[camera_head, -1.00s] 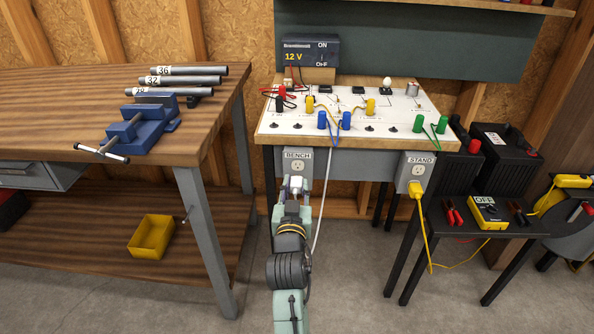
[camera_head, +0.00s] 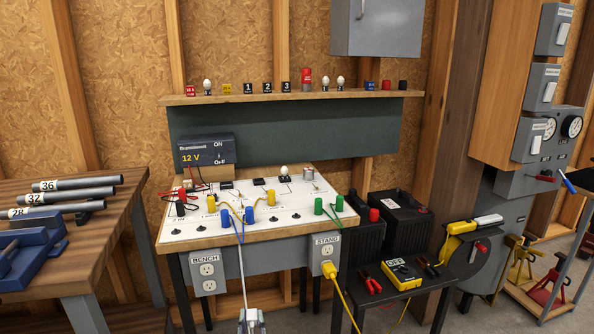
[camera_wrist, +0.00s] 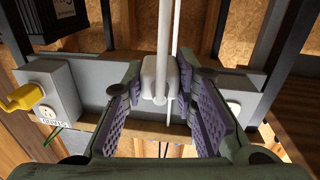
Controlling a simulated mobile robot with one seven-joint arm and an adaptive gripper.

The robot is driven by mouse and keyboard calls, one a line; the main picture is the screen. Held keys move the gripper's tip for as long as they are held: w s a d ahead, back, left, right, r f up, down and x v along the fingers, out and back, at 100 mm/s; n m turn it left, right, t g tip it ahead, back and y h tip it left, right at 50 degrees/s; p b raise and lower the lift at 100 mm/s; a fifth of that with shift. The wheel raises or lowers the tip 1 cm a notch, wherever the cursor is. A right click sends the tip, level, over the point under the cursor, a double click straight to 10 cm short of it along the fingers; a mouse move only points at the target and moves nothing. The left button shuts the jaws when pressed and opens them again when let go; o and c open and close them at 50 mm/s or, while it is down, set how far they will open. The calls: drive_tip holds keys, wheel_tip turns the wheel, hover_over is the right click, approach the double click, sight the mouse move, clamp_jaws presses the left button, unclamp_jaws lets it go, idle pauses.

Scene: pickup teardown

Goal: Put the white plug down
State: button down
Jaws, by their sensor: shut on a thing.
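The white plug (camera_wrist: 154,72) is between the purple pads of my gripper (camera_wrist: 160,88) in the wrist view, with its white cord running up the picture. My gripper is shut on it. In the head view, the white plug (camera_head: 250,314) shows at the bottom edge, and most of my gripper is cut off below. The white cord (camera_head: 242,276) runs from there up to the board's front edge. The plug is in the air, in front of the bench and apart from the BENCH outlet (camera_head: 206,271), whose sockets are bare.
The circuit board (camera_head: 205,236) lies on the bench, wired with coloured leads. The STAND outlet (camera_head: 326,255) holds a yellow plug (camera_head: 329,269). A small black table (camera_head: 395,290) with a yellow meter stands at right. A wooden workbench (camera_head: 115,230) stands at left.

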drive_tip(key=s+d+f+m+h, duration=0.1)
drive_tip(key=s+d+f, duration=0.1)
drive_tip(key=d+f, duration=0.4)
drive_tip(key=s+d+f+m+h, duration=0.1)
drive_tip(key=s+d+f, duration=0.2)
drive_tip(key=f, duration=1.1)
drive_tip(key=d, duration=0.3)
drive_tip(key=shift+s+d+h, duration=0.25)
drive_tip(key=shift+s+h, duration=0.05)
drive_tip(key=shift+h, duration=0.1)
